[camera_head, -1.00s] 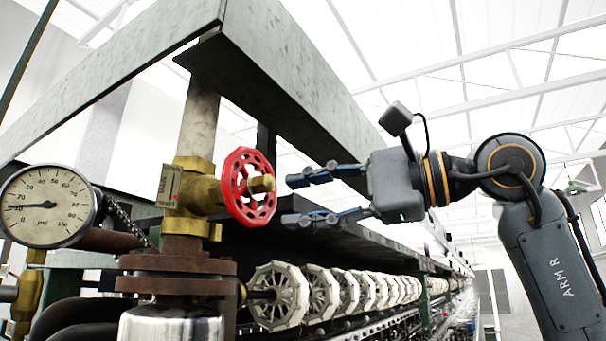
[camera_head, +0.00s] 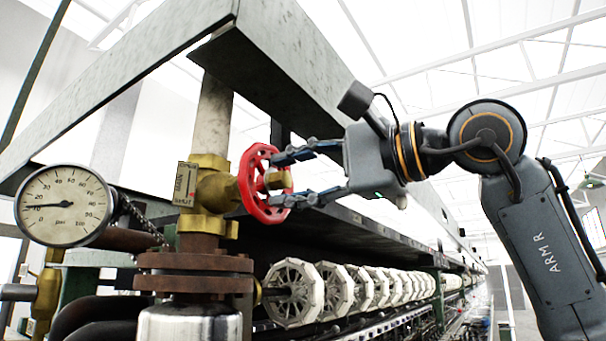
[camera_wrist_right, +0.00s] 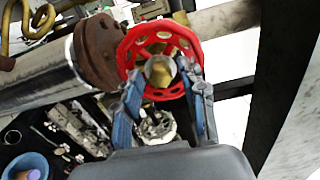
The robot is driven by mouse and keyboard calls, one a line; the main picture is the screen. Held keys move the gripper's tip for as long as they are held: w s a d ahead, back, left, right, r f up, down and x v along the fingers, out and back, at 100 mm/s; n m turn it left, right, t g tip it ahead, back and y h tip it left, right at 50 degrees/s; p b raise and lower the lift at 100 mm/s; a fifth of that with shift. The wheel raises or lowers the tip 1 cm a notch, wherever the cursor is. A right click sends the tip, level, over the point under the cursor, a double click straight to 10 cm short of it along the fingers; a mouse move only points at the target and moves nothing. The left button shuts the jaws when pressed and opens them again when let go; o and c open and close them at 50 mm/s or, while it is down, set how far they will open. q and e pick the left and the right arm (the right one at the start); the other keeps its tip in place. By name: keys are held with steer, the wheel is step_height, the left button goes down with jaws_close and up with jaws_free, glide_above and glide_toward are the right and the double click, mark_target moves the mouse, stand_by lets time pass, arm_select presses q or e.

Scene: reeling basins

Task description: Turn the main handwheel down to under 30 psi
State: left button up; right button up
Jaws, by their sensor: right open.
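The red main handwheel (camera_head: 247,188) sits on a brass valve (camera_head: 208,190); it also shows in the right wrist view (camera_wrist_right: 127,52). My right gripper (camera_head: 281,180) is open at the wheel's face. Its fingertips lie above and below the brass hub (camera_head: 281,178) in the head view and on either side of it in the wrist view. The tips overlap the rim; I cannot tell whether they touch it. The round psi gauge (camera_head: 66,222) stands at the left. Its needle points left, toward the low end; the exact reading is too small to tell. My left gripper is not in view.
A grey steel beam frame (camera_head: 275,55) hangs above the wheel and gripper. A rusty flange (camera_head: 195,263) and pipe lie below the valve. A row of pale reels (camera_head: 293,292) runs back under the frame. Open space lies to the right.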

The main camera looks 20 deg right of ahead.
jaws_close()
steer(key=n+p, duration=0.4)
steer(key=n, duration=0.1)
steer(key=shift+r+n, duration=0.2)
steer(key=shift+n, duration=0.1)
steer(key=shift+f+n+p, duration=0.1)
steer(key=shift+n+p, duration=0.45)
steer(key=shift+n, duration=0.25)
steer(key=shift+f+n, duration=0.2)
steer(key=shift+n, duration=0.5)
steer(key=n, duration=0.3)
jaws_free()
